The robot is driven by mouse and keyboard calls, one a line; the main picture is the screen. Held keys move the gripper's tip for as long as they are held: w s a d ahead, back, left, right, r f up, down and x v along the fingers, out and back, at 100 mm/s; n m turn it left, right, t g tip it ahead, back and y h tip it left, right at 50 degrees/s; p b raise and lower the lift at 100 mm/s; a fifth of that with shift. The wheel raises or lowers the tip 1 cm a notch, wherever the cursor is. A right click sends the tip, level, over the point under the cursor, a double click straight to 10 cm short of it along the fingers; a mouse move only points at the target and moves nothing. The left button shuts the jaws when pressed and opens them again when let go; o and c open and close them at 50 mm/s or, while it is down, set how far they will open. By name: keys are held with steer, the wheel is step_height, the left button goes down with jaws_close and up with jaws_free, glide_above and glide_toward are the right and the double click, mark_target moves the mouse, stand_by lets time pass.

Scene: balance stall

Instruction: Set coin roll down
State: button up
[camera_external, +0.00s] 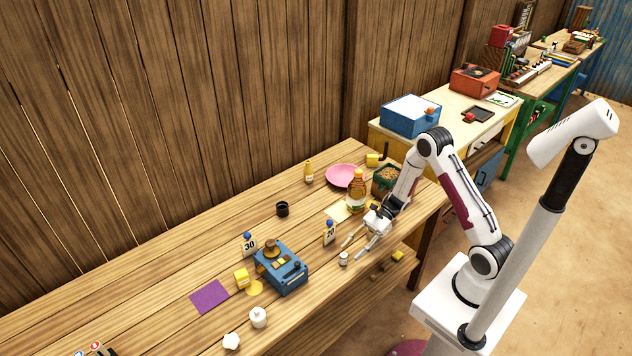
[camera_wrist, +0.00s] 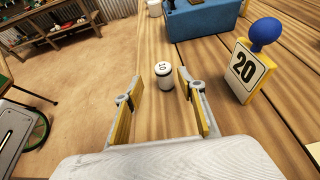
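The coin roll looks to be the small white cylinder with a dark band and "10" on its top. It stands upright on the wooden table in the external view (camera_external: 343,259) and in the wrist view (camera_wrist: 166,75). My gripper (camera_external: 354,242) is open, with its fingers low over the table near the front edge. In the wrist view, my gripper (camera_wrist: 160,92) has its yellow-padded fingers spread wide. The cylinder stands between and just beyond the fingertips, with a visible gap on each side.
A "20" sign with a blue ball (camera_wrist: 245,68) stands close right of my fingers in the wrist view. A blue balance device (camera_external: 280,267), a "30" sign (camera_external: 249,245), a bottle (camera_external: 356,192) and a pink plate (camera_external: 341,176) are on the table (camera_external: 180,268).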

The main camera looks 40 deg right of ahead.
mark_target(346, 254)
steer(key=shift+w+x, duration=0.15)
steer(key=shift+x, duration=1.1)
steer(key=shift+w+x, duration=0.2)
steer(key=shift+x, duration=1.1)
jaws_close()
